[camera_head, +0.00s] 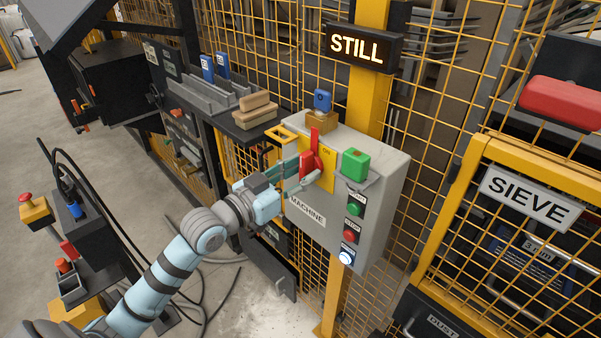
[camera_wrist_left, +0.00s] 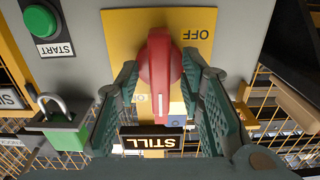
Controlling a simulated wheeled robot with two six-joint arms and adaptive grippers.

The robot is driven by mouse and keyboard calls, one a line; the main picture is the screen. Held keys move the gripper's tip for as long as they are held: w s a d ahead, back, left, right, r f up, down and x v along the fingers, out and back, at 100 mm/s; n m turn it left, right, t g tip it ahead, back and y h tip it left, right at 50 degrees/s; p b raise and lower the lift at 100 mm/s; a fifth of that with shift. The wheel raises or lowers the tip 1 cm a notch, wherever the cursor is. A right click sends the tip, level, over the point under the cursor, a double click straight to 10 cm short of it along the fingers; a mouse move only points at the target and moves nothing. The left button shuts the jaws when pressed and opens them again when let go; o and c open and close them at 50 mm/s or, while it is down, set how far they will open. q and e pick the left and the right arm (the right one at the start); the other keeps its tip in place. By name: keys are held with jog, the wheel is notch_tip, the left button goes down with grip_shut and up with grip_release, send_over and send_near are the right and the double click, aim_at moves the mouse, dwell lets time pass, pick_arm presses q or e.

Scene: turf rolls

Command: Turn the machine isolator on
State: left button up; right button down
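The isolator's red handle (camera_head: 314,142) is on a yellow plate (camera_head: 328,178) on the front of the grey MACHINE box (camera_head: 376,165). My left gripper (camera_head: 301,169) is at the handle, reaching in from the left. In the left wrist view, the red handle (camera_wrist_left: 159,62) stands upright between the two open fingers of my left gripper (camera_wrist_left: 160,66). Narrow gaps seem to show beside it; contact is not clear. The handle's white-marked end points toward the STILL sign, and the word OFF is near its other end. My right gripper is not in view.
A green padlock (camera_head: 355,163) hangs right of the plate, above the START button (camera_head: 355,209) and a red button (camera_head: 350,234). A blue padlock (camera_head: 322,101) is on top of the box. The lit STILL sign (camera_head: 359,47) is above. Yellow mesh fencing (camera_head: 437,125) stands behind.

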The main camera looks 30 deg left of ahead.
aim_at(300, 131)
pick_arm(q)
jog(key=shift+r, duration=0.1)
notch_tip(300, 131, up, 10)
jog(key=shift+f, duration=0.1)
dwell(0.4)
